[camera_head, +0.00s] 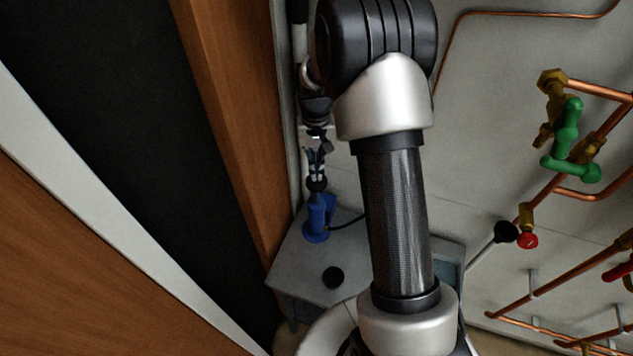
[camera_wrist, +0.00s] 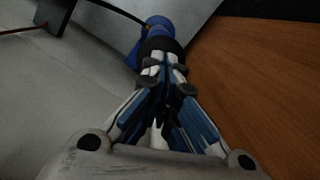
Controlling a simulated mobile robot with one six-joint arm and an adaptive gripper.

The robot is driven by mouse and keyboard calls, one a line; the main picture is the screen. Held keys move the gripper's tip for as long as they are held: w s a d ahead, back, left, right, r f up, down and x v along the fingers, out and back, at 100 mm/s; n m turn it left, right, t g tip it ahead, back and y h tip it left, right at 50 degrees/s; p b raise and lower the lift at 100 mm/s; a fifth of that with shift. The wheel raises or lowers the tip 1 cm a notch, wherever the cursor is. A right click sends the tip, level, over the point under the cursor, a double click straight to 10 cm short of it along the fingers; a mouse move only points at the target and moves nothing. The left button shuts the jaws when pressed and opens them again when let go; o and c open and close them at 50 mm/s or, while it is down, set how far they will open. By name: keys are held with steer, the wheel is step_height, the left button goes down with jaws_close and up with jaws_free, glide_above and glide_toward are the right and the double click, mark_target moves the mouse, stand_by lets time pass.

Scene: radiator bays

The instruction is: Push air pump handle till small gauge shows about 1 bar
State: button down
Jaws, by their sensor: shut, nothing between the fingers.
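The air pump (camera_head: 318,222) is a blue upright cylinder on a grey bench, with a black round handle (camera_head: 316,184) on top. My gripper (camera_head: 317,172) is shut and points down right over the handle. In the wrist view, the closed fingertips (camera_wrist: 165,72) overlap the black handle (camera_wrist: 158,46), with the blue pump body (camera_wrist: 157,22) beyond it. I cannot tell whether the tips touch the handle. No readable gauge face shows in either view.
The grey bench (camera_head: 300,262) carries a small black round object (camera_head: 333,277). A dark hose (camera_head: 349,221) runs right from the pump. A wooden panel (camera_head: 235,130) stands close on the left. Copper pipes with a green valve (camera_head: 567,140) run along the right wall.

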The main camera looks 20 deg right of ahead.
mark_target(316, 183)
stand_by(0.3)
step_height(316, 183, down, 7)
steer(key=b, duration=0.4)
steer(key=shift+s+r, duration=0.1)
steer(key=shift+r, duration=0.15)
steer(key=shift+w+d+r+p, duration=0.2)
steer(key=shift+w+r, duration=0.05)
steer(key=shift+w, duration=0.25)
steer(key=shift+w+d+r+p, duration=0.15)
steer(key=shift+w+r+p, duration=0.1)
steer(key=shift+w, duration=0.25)
steer(key=shift+w+d, duration=0.2)
steer(key=shift+w, duration=0.25)
step_height(316, 183, up, 12)
steer(key=w, duration=0.1)
steer(key=shift+d, duration=0.2)
